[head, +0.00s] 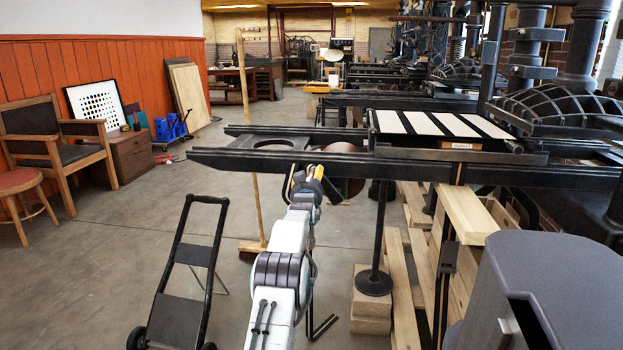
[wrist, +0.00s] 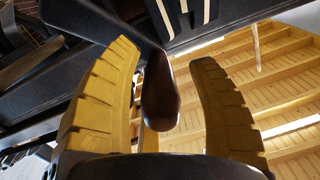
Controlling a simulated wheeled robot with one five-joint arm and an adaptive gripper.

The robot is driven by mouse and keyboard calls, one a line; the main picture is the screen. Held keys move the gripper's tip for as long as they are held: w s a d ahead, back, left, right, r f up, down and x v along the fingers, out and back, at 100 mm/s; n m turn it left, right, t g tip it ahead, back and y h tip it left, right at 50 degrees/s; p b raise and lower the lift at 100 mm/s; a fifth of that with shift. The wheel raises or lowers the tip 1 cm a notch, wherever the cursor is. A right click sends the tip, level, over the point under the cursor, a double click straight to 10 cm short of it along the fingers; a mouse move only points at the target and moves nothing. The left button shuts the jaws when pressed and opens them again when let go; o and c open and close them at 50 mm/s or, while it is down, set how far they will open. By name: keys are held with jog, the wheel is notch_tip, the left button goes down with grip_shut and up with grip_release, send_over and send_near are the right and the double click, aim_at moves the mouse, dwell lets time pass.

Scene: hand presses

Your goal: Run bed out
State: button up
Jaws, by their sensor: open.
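The press bed (head: 385,146) is a black frame with pale stripes on top and a small label on its front edge. It sits on long dark rails (head: 260,161), at their right part near the press. My gripper (head: 318,172) is just below the near rail, left of the bed. In the wrist view, my gripper (wrist: 163,58) is open, with its yellow ribbed fingers on either side of a dark brown rounded handle (wrist: 160,95). Gaps show beside the handle, so I see no grip on it. The striped bed (wrist: 215,25) also shows at the top there.
A brown round drum (head: 343,160) hangs under the rails. A black stand (head: 373,283) and wooden pallets (head: 468,212) are below the bed.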

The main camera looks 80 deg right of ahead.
jog(key=shift+d, duration=0.2)
jog(key=shift+c, duration=0.2)
grip_shut()
dwell(0.6)
